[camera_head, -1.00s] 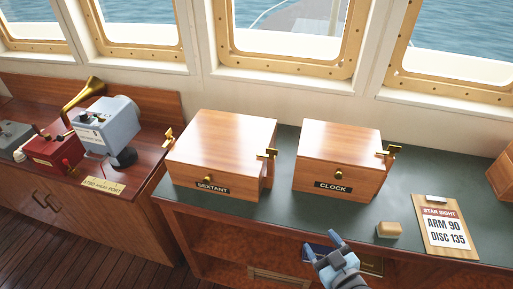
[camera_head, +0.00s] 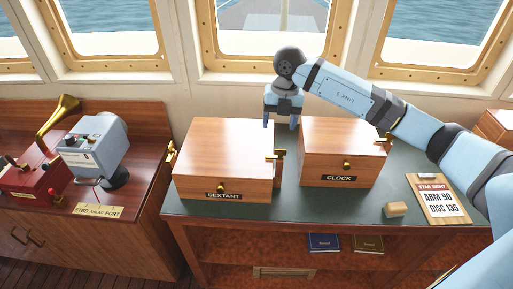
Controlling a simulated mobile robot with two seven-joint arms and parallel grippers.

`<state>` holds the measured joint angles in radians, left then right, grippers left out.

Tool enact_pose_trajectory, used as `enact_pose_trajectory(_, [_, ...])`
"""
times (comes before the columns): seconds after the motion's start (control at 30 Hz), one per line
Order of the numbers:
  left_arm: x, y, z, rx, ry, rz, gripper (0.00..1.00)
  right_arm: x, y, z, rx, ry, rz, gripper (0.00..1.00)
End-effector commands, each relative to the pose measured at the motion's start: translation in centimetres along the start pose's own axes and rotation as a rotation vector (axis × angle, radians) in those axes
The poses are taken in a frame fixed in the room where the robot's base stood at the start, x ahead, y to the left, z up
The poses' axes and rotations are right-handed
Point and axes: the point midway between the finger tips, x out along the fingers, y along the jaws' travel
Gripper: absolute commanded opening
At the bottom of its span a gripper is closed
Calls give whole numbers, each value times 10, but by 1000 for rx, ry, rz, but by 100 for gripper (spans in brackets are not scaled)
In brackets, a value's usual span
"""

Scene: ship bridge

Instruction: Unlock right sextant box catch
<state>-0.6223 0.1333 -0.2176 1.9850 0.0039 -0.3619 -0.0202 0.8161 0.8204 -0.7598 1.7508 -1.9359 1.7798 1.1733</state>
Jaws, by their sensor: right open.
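The sextant box (camera_head: 225,152) is a closed wooden box with a brass knob and a SEXTANT label on its front. Its right catch (camera_head: 276,155) is a brass piece on the right side, near the gap between the two boxes. A brass catch (camera_head: 171,152) also shows on its left side. My right gripper (camera_head: 281,124) is open and empty, pointing down above the gap, behind and above the right catch and apart from it. My left gripper is not in view.
The closed clock box (camera_head: 340,170) stands close on the right, under my right arm. A small wooden block (camera_head: 396,209) and a clipboard (camera_head: 440,198) lie on the green top at right. A blue-grey device (camera_head: 93,152) stands on the left cabinet.

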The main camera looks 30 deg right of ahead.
Motion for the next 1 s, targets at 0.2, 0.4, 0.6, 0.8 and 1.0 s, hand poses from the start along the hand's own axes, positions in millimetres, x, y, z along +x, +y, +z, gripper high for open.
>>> enact_pose_trajectory(0.2, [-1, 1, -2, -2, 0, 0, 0, -14, -20, 17, 66, -65, -94, 66])
enact_pose_trajectory(0.4, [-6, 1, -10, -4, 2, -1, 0, 17, -22, 17, 64, -60, -92, 66])
enact_pose_trajectory(0.6, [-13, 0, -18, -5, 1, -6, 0, 61, -26, 20, 63, -60, -91, 66])
enact_pose_trajectory(0.8, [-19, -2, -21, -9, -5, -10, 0, 96, -28, 22, 63, -60, -89, 66])
enact_pose_trajectory(1.0, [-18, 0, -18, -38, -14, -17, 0, 115, -30, 24, 61, -62, -88, 66])
